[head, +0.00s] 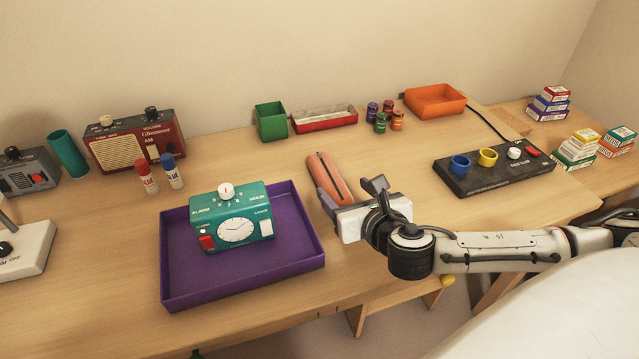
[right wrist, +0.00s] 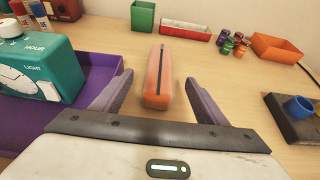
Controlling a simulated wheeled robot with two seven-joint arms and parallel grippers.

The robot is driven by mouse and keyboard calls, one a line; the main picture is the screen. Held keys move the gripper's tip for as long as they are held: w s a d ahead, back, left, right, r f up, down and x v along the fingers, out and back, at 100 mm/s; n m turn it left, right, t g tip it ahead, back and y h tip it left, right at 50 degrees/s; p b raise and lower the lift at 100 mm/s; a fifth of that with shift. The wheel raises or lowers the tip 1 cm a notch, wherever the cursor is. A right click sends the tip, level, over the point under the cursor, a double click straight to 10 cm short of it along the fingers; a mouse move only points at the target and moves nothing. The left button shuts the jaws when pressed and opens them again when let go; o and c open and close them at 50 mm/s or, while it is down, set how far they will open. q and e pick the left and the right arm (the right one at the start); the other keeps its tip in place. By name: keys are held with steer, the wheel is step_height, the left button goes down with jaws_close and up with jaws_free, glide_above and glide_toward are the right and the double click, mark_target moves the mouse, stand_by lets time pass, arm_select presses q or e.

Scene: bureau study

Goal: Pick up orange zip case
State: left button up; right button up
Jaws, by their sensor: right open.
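The orange zip case (head: 327,174) lies on the desk, right of the purple tray, with a dark zip along its top. In the right wrist view the case (right wrist: 158,82) lies lengthwise between the two spread fingers of my right gripper (right wrist: 154,97). In the head view my right gripper (head: 330,206) is at the near end of the case, with its arm coming in from the right. It is open, with a gap visible on both sides of the case. The near end of the case is partly hidden by the gripper in the head view. My left gripper is out of view.
The purple tray (head: 176,272) with a teal alarm clock (head: 236,219) stands close on the left. A black panel with coloured knobs (head: 480,177) is on the right. Green, red and orange boxes stand behind. The desk between case and back boxes is clear.

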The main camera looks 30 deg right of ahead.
mark_target(330, 176)
steer(key=shift+w+d+f+b, duration=0.1)
steer(key=shift+w+f+b, duration=0.3)
steer(key=shift+w+f, duration=0.4)
steer(key=x, duration=0.6)
steer(key=b+x, duration=0.1)
steer(key=x, duration=0.2)
steer(key=shift+w+d+r, duration=0.2)
steer(key=shift+w+d, duration=0.05)
steer(key=shift+w, duration=0.1)
steer(key=shift+c, duration=0.2)
steer(key=c, duration=1.1)
steer(key=shift+r, duration=0.15)
steer(key=shift+c, duration=0.9)
